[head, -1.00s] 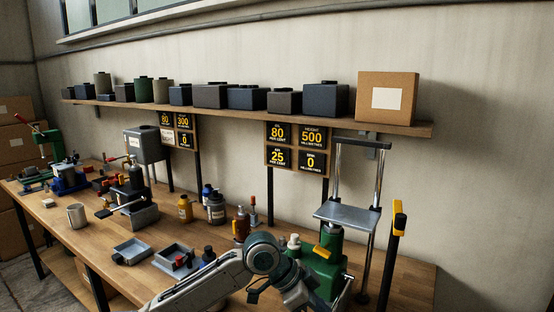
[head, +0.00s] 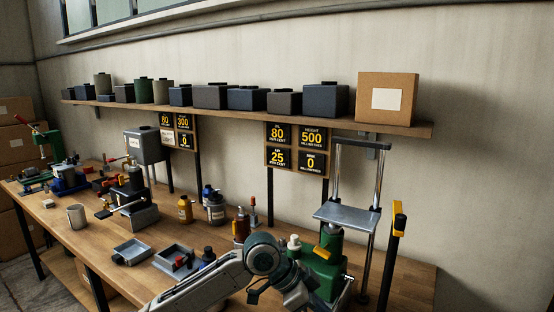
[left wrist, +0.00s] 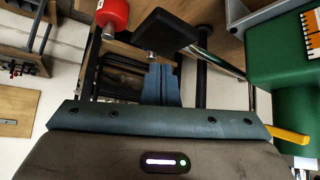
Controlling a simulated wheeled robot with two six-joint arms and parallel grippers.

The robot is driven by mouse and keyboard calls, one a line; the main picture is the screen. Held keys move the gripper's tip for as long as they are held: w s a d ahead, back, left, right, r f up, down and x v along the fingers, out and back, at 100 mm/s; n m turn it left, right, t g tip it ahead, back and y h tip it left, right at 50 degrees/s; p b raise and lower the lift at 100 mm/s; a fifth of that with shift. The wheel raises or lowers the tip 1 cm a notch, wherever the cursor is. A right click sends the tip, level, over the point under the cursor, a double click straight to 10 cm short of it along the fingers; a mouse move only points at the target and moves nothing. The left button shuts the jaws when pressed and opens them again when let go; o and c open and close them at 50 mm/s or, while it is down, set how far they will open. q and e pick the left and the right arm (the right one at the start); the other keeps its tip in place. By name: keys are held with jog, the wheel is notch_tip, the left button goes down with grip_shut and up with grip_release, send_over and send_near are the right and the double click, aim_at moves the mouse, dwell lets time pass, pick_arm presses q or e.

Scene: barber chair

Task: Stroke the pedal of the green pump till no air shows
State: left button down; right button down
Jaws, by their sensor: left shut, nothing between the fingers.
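The green pump (head: 325,270) stands at the right end of the bench, beside a silver lift with a grey platform (head: 347,217). The pump's green body also shows at the right of the left wrist view (left wrist: 280,60). A black pad on a metal rod, which looks like the pedal (left wrist: 168,28), is just beyond my left gripper (left wrist: 161,78). The gripper is shut and empty, its fingertips close below the pad; I cannot tell whether they touch. In the head view my arm covers part of the pump. The right-hand sign board (head: 296,147) reads air 25 per cent, oil 80.
A red round-ended object (left wrist: 113,14) is near the pad. Bottles (head: 215,208), grey trays (head: 172,258) and a second pump (head: 130,200) stand on the bench to the left. A black post with a yellow top (head: 398,222) stands right of the lift.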

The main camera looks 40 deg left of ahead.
dwell(0.6)
pick_arm(q)
jog(key=shift+f+b, duration=0.55)
jog(key=shift+f, duration=0.65)
jog(key=shift+f+b, duration=1.5)
jog(key=shift+f, duration=1.15)
notch_tip(320, 180, up, 6)
jog(key=p, duration=0.6)
jog(key=shift+r, duration=0.1)
jog(key=shift+f, duration=0.2)
